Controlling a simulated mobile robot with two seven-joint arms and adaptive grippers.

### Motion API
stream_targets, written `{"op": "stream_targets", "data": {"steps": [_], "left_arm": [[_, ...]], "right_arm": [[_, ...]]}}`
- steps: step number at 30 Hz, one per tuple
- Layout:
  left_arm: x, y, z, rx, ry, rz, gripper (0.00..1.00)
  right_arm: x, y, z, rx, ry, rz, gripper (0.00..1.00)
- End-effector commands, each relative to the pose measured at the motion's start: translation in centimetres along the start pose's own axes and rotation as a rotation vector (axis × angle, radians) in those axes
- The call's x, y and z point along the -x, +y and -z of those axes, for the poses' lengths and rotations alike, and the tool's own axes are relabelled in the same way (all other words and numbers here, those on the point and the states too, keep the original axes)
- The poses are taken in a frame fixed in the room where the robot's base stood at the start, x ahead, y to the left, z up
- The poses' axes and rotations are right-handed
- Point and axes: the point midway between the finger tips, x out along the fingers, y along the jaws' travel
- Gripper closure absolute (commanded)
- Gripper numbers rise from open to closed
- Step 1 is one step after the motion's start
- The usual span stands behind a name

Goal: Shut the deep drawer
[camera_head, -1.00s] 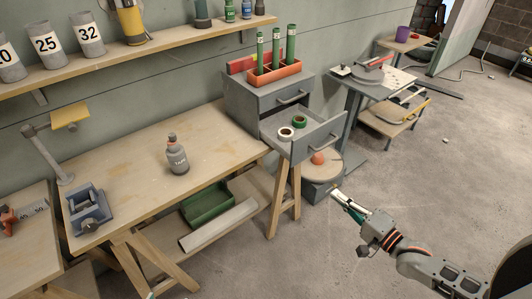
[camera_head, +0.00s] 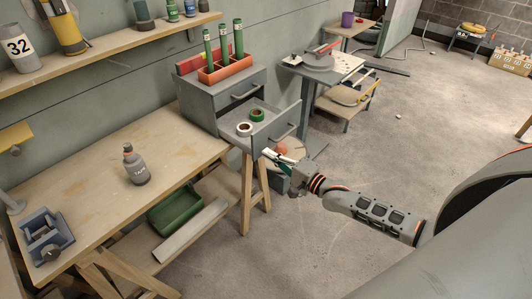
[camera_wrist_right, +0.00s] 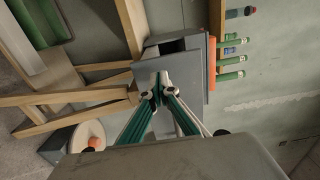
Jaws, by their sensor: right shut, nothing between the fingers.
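The deep drawer (camera_head: 278,128) is the lower drawer of the grey cabinet (camera_head: 215,100) and stands pulled out. A white tape roll (camera_head: 244,129) and a green tape roll (camera_head: 257,115) lie in it. Its front has a bar handle. My right gripper (camera_head: 266,154) is shut and empty, just below and in front of the drawer front in the head view. In the right wrist view its fingertips (camera_wrist_right: 160,80) overlap the grey drawer front (camera_wrist_right: 188,76); I cannot tell whether they touch it. My left gripper is not in view.
An orange rack (camera_head: 226,70) with green tubes stands on the cabinet.

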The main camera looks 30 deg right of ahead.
Motion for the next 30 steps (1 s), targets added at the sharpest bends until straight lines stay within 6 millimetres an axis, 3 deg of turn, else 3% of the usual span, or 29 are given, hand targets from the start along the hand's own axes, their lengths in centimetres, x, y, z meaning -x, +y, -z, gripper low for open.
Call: {"op": "stream_targets", "data": {"steps": [6, 22, 26, 30], "left_arm": [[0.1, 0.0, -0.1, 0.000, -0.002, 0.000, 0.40], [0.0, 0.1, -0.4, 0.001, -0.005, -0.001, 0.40], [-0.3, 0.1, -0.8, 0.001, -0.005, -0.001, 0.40], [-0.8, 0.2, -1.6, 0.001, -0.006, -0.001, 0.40]], "right_arm": [[-1.6, 0.0, 0.0, 0.000, 0.000, -0.001, 1.00], [-2.4, 0.0, 0.0, 0.001, 0.000, 0.000, 1.00], [-4.0, 0.0, 0.0, 0.001, 0.000, 0.003, 1.00], [-6.7, 0.1, 0.1, 0.002, 0.001, 0.003, 1.00]]}}
